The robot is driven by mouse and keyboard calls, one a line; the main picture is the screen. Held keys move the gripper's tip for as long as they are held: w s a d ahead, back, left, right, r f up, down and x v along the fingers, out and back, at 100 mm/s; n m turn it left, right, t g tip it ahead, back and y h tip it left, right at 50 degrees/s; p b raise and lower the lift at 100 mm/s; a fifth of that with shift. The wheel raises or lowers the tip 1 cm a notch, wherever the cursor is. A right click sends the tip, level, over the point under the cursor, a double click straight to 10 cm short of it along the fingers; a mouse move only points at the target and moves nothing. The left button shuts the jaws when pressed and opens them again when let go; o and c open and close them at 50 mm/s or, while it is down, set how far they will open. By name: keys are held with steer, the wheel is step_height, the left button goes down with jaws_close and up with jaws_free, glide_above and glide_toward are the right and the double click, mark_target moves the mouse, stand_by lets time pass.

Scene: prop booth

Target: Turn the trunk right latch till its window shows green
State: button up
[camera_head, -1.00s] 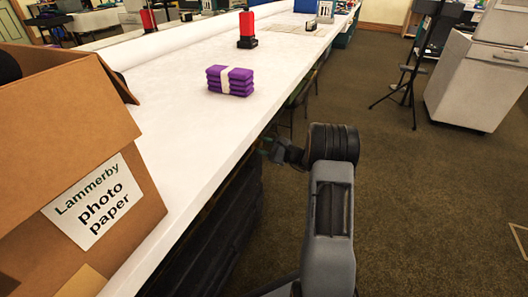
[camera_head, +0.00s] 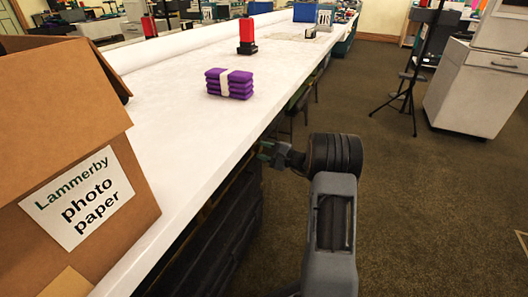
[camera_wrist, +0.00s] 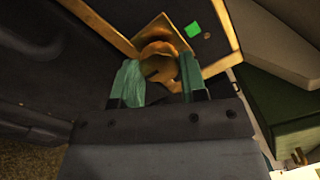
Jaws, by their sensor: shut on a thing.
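The dark trunk (camera_head: 222,235) stands below the white table's edge in the head view. Its dark side (camera_wrist: 45,75) and brass trim fill the left and top of the wrist view. The brass latch (camera_wrist: 158,55) sits on a brass plate between my fingers. My gripper (camera_wrist: 160,82), with green fingertips, is shut on the latch, one finger on each side. A small window (camera_wrist: 193,29) beside the latch shows bright green. In the head view my gripper (camera_head: 268,153) is small at the table's edge, and the latch cannot be made out there.
The white table (camera_head: 180,120) runs along above the trunk. It bears a photo paper box (camera_head: 140,185), a purple stack (camera_head: 230,84) and a red-and-black item (camera_head: 247,35). A tripod (camera_head: 408,90) and a pale cabinet (camera_head: 480,90) stand at right. Carpet between is clear.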

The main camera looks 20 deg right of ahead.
steer(key=o, duration=0.9)
steer(key=shift+p+v, duration=2.2)
steer(key=shift+v, duration=4.75)
steer(key=shift+f, duration=0.1)
